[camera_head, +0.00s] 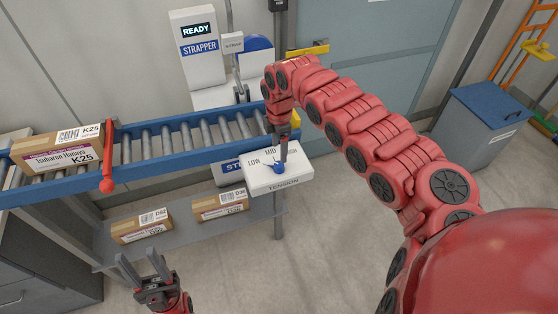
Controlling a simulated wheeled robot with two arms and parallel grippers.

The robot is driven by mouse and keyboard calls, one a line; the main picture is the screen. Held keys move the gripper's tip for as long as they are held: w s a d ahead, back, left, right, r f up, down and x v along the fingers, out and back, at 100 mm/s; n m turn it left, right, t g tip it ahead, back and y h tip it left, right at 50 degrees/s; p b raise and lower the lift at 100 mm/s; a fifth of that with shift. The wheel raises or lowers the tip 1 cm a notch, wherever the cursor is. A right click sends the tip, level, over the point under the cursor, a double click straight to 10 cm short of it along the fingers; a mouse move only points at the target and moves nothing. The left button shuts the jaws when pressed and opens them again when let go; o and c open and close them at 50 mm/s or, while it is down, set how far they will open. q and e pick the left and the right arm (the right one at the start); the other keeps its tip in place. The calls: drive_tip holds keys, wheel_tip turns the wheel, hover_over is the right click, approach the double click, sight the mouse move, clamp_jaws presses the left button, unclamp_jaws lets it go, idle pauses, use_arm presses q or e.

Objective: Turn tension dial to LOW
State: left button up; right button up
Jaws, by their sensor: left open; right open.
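LOW is printed at the left and MID in the middle; the label at the right is mostly hidden by my gripper. My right gripper (281,160) points down at the knob, its dark fingers at or just over it. I cannot tell whether they touch it, and the knob's pointer setting is not clear. My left gripper (141,264) is open and empty at the lower left, well away from the dial.
A roller conveyor with a blue rail (70,186) carries a K25 carton (40,156) and a red lever (107,165). Two cartons (140,227) (220,205) lie on the shelf below. The strapper (205,58) reads READY. A blue-grey bin (482,125) stands right.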

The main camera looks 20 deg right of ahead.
wheel_tip(320, 180, up, 10)
drive_tip(key=b, duration=0.2)
drive_tip(key=shift+r, duration=0.1)
